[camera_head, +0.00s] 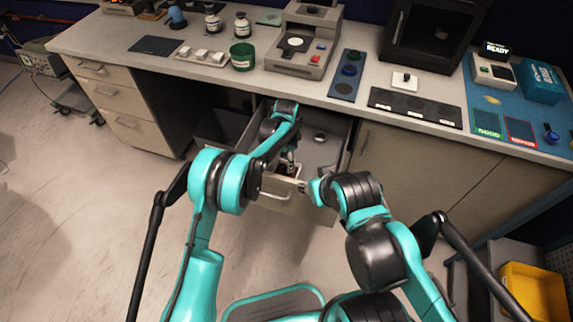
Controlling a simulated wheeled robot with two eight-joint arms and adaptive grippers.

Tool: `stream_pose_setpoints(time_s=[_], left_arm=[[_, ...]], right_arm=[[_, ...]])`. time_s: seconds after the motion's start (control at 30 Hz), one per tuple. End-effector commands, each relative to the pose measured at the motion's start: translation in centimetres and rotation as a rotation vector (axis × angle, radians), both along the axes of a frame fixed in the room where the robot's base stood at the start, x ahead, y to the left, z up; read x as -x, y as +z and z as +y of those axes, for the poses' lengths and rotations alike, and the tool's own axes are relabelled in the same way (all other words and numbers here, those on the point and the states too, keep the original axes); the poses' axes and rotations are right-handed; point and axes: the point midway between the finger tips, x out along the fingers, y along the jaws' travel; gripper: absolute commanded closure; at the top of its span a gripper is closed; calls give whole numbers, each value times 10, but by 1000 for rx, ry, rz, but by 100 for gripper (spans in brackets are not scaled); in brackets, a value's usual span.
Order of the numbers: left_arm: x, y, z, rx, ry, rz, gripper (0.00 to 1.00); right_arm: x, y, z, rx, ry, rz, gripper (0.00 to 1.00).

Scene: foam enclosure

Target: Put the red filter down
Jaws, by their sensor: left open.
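An open drawer (322,152) juts out below the bench. My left arm reaches down into it, and my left gripper (289,165) is open, low over the drawer near its front panel. I cannot make out the red filter with certainty; a small dark reddish-brown patch shows by the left gripper, too small to identify. My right gripper (303,187) is at the drawer's front edge by the handle (272,194); its fingers are too small and covered to read. A small dark round item (320,137) lies at the drawer's back right.
The bench top (215,72) holds a grey device (302,45), a green cup (242,56), a blue strip with round parts (347,75) and a dark three-part tray (415,107). A red-bordered pad (521,131) and a green-bordered pad (487,124) lie on a blue mat at right.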

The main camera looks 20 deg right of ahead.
Motion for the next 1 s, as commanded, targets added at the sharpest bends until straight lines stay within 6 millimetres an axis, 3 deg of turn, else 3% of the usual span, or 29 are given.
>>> stream_pose_setpoints(time_s=[0.03, 0.23, 0.67, 0.77, 0.83, 1.0], left_arm=[[0, 15, 0, 0, 0, 0, 45], [0, 49, 0, 0, 0, 0, 45], [0, 65, 3, 2, 9, -3, 45], [-2, 85, 18, 11, 56, -19, 45], [-2, 110, 37, 26, 121, -42, 45], [12, 185, 106, 81, 349, -123, 45]], right_arm=[[0, 7, 0, 0, 0, 0, 60], [0, 17, 0, 0, 0, 0, 60], [0, 20, 0, 0, 0, 0, 60], [0, 20, 0, 0, 0, 0, 60], [0, 20, 0, 0, 0, 0, 60], [0, 20, 0, 0, 0, 0, 60]])
